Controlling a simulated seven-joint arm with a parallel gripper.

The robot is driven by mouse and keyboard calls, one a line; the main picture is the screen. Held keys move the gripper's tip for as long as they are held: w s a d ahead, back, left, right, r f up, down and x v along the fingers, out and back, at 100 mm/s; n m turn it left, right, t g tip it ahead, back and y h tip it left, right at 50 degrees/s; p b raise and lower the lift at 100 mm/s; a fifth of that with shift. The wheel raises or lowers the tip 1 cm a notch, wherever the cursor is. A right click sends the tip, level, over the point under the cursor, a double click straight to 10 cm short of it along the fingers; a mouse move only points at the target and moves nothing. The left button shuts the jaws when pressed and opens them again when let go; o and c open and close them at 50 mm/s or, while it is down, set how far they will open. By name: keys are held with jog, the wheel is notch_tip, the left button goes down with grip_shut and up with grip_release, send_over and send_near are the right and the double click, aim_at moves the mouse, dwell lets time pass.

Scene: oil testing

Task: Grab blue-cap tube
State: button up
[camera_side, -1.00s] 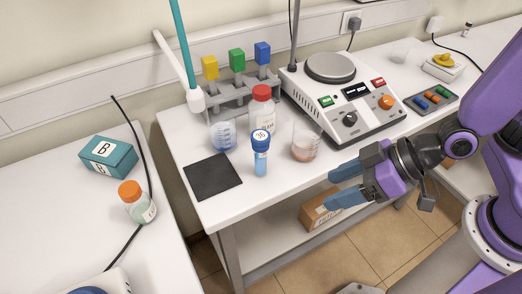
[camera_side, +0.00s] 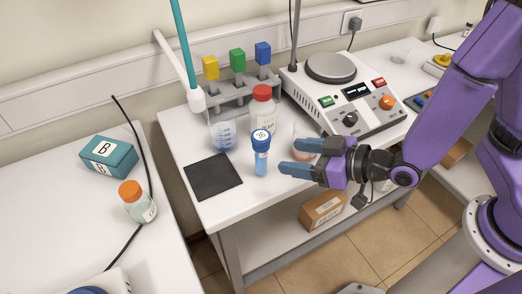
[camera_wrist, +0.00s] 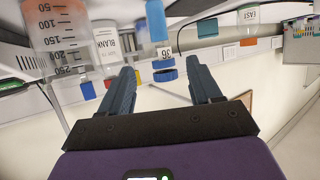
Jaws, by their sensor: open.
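The blue-cap tube (camera_side: 261,158) stands upright near the front edge of the white table, beside the black mat, with a white number label on its cap. My gripper (camera_side: 289,158) is open and empty just to its right in the side view, its blue fingers pointing at the tube. In the wrist view, the tube's blue cap (camera_wrist: 166,75) and its label marked 36 appear upside down, between the fingertips of my gripper (camera_wrist: 162,72). The fingers look apart from the tube; the exact distance is hard to tell.
A beaker with orange-brown liquid (camera_side: 302,143) stands right behind my gripper. A red-capped bottle (camera_side: 263,110) and a blue-marked beaker (camera_side: 222,134) stand behind the tube. A black mat (camera_side: 212,176) lies left of it. A hot plate (camera_side: 345,95) is at the back right.

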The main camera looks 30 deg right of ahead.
aim_at(261, 155)
jog(key=x, duration=1.1)
jog(key=shift+w+a, duration=0.15)
jog(key=shift+w, duration=0.1)
jog(key=c, duration=1.1)
